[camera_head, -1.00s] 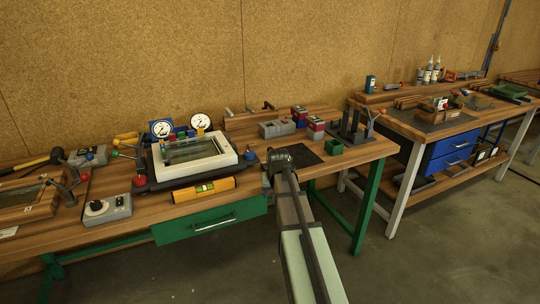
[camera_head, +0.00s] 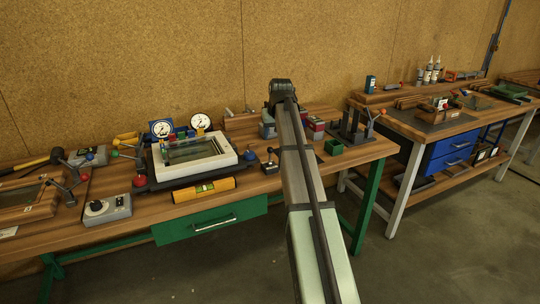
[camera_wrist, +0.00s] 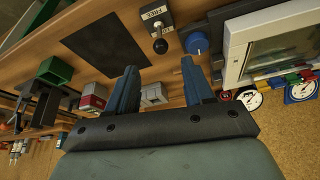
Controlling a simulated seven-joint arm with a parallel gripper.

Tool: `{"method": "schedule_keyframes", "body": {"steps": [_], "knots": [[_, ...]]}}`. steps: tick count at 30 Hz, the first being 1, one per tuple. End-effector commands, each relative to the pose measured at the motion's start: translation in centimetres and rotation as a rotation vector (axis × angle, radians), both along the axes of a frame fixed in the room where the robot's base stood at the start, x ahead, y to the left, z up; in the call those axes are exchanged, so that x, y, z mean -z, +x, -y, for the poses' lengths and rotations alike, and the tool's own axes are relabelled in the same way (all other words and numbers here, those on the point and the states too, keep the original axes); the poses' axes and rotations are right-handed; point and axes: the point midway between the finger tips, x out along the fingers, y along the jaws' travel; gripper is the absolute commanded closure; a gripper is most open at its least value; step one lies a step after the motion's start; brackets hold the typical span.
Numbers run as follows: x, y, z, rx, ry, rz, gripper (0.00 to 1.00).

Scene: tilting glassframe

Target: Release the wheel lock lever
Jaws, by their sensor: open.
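The lever (camera_head: 270,151) has a black ball knob and stands on a small grey block, right of the white-framed glass unit (camera_head: 238,156). In the wrist view its black knob (camera_wrist: 160,46) shows near the top, beside a block with white printed labels (camera_wrist: 158,17). My gripper (camera_wrist: 158,75) is open and empty, with its two blue-grey fingers apart. The knob lies beyond the fingertips, roughly in line with the gap, and nothing touches it. In the head view my arm (camera_head: 296,160) rises right of the lever, and the fingers cannot be made out there.
A blue knob (camera_wrist: 197,43) sits close to the lever, beside the white frame. A dark mat (camera_wrist: 104,44) and a green box (camera_wrist: 55,70) lie left in the wrist view. Two dial gauges (camera_head: 200,122) stand behind the frame. A yellow level (camera_head: 204,190) lies in front.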

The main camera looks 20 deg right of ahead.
Motion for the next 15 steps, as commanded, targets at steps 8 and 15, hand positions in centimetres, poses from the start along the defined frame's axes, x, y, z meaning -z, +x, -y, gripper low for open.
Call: {"method": "schedule_keyframes", "body": {"steps": [8,15], "knots": [[3.7,1.5,0.3,0.0,0.0,0.0,0.48],[7.6,3.1,0.5,0.0,0.0,-0.001,0.48]]}}
